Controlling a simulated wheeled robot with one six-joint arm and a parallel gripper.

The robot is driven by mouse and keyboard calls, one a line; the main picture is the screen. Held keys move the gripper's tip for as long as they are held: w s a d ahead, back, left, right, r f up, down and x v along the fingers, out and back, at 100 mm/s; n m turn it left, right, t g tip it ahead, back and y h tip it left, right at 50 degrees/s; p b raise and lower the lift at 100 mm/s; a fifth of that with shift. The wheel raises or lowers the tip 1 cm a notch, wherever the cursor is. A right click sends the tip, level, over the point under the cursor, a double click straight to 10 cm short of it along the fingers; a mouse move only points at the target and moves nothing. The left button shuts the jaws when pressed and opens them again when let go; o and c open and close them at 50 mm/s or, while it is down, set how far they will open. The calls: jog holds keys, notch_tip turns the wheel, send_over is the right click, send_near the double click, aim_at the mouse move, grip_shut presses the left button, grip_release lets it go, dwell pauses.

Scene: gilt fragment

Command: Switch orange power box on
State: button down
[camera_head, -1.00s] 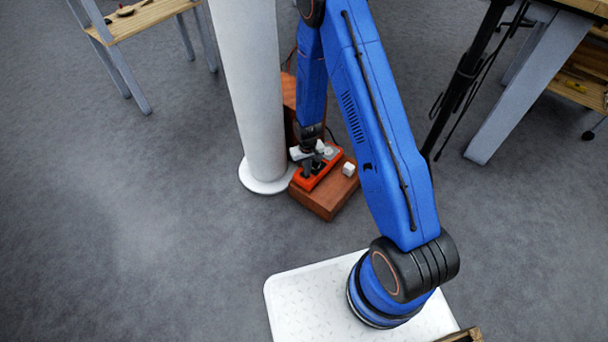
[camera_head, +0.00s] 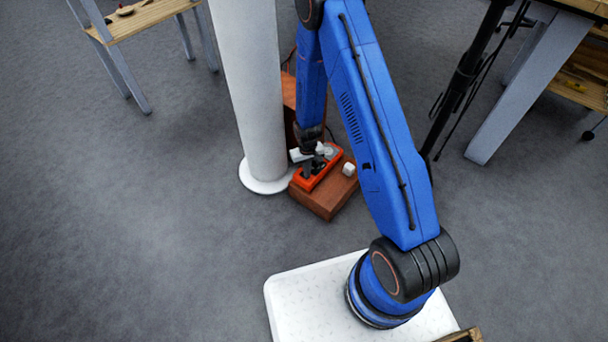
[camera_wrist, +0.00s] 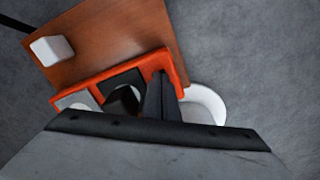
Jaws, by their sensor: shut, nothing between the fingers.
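The orange power box (camera_head: 327,173) lies on a brown wooden block beside the foot of a white column. It also shows in the wrist view (camera_wrist: 125,69), with a black part and a grey part on its top. My gripper (camera_head: 312,166) points down over the box, close to its top. In the wrist view my gripper's dark fingers (camera_wrist: 150,100) are shut and empty, over the black part of the box. They hide part of the box's top, so I cannot tell the switch position or whether they touch it.
The wooden block (camera_head: 325,205) also carries a small white cube (camera_head: 348,169). The white column (camera_head: 250,90) stands close on the left. A black stand (camera_head: 465,85) and a workbench (camera_head: 510,85) are on the right.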

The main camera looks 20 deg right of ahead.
jog(key=shift+r, duration=0.1)
notch_tip(320, 180, up, 7)
dwell(0.9)
dwell(0.4)
jog(key=s+d+r+t, duration=0.1)
jog(key=s+r, duration=0.2)
jog(key=r, duration=0.8)
jog(key=s+d+r+t, duration=0.1)
jog(key=s+d+r, duration=0.15)
jog(key=r, duration=0.85)
jog(key=s+r, duration=0.3)
jog(key=r, duration=0.8)
jog(key=s+d+r+t, duration=0.1)
jog(key=s+r, duration=0.4)
jog(key=s, duration=0.3)
jog(key=s+d+r+t, duration=0.1)
jog(key=s+r, duration=0.4)
jog(key=s, duration=0.3)
jog(key=s+d+r+m, duration=0.1)
jog(key=s+r, duration=0.4)
jog(key=s, duration=0.4)
jog(key=shift+d+t, duration=0.25)
jog(key=shift+t, duration=0.15)
